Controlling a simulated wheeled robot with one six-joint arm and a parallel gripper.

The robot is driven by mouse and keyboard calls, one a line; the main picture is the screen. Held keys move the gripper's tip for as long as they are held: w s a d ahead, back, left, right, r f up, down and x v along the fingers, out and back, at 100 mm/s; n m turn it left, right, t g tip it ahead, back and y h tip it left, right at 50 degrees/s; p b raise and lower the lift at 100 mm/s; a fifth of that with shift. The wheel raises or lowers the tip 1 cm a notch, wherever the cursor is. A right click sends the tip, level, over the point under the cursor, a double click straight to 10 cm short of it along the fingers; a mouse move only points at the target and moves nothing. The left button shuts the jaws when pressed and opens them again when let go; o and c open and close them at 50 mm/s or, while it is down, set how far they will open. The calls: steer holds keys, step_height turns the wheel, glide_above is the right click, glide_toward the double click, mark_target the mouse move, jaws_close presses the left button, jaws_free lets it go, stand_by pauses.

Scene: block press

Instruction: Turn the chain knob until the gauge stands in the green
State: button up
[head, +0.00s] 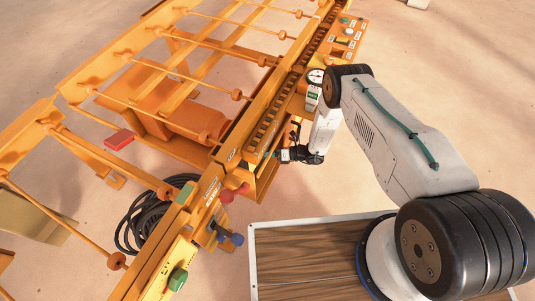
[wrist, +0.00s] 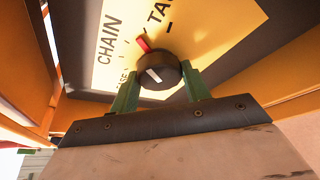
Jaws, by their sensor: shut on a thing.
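The chain knob (wrist: 165,66) is black with a white line on its face, on a yellow panel (wrist: 190,30) marked CHAIN. A red marker (wrist: 143,45) shows at the knob's upper left edge. In the wrist view my gripper (wrist: 160,84) has its two green fingers on either side of the knob, shut on it. In the head view my gripper is mostly hidden at the side of the orange frame, below my wrist. The gauge (head: 315,76) is a small round white dial beside my arm; its needle is too small to read.
The orange conveyor frame (head: 225,150) runs diagonally with rods and rollers. A control panel with buttons (head: 346,32) is at its far end. A coiled black hose (head: 140,222) lies on the floor.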

stand_by(0.3)
steer(key=o, duration=1)
steer(key=shift+c, duration=0.2)
steer(key=v, duration=0.8)
steer(key=shift+w+f, duration=0.1)
steer(key=shift+w, duration=0.05)
